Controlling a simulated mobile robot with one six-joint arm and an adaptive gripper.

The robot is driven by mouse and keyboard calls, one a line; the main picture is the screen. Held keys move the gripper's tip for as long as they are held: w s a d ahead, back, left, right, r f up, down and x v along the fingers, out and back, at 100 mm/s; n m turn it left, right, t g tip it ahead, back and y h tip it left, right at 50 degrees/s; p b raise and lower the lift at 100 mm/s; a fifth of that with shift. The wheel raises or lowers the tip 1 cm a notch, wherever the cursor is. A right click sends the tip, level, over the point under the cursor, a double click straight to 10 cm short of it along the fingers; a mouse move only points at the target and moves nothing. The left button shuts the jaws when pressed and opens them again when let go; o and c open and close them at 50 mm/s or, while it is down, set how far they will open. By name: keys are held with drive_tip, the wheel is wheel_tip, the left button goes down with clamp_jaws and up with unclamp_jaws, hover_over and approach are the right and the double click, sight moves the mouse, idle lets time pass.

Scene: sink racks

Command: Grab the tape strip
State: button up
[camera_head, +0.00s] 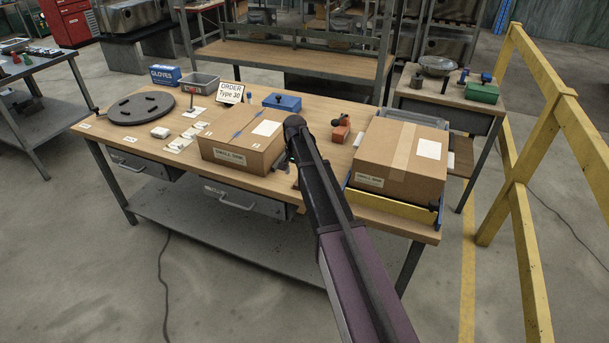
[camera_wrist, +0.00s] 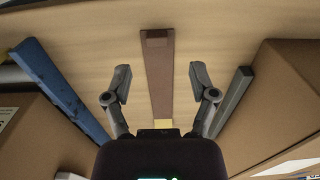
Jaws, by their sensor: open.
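The tape strip (camera_wrist: 159,65) is a long, flat brown strip on the light wood surface in the wrist view, with a small yellowish part at its near end. My gripper (camera_wrist: 160,76) is open, with one finger on each side of the strip and nothing held between them. I cannot tell how high the fingers are above the strip. In the head view my arm reaches between two cardboard boxes and hides the strip and most of the gripper.
A cardboard box (camera_head: 238,144) stands left of my arm, and another box (camera_head: 398,158) sits right in a blue and yellow frame (camera_head: 391,206). The wrist view shows a blue rail (camera_wrist: 60,88) left and a grey bar (camera_wrist: 233,98) right. An orange tool (camera_head: 341,131) lies behind.

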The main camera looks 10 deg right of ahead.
drive_tip(key=shift+s+f+b, duration=0.1)
drive_tip(key=shift+f+b, duration=2.35)
drive_tip(key=shift+f, duration=0.1)
drive_tip(key=c, duration=0.9)
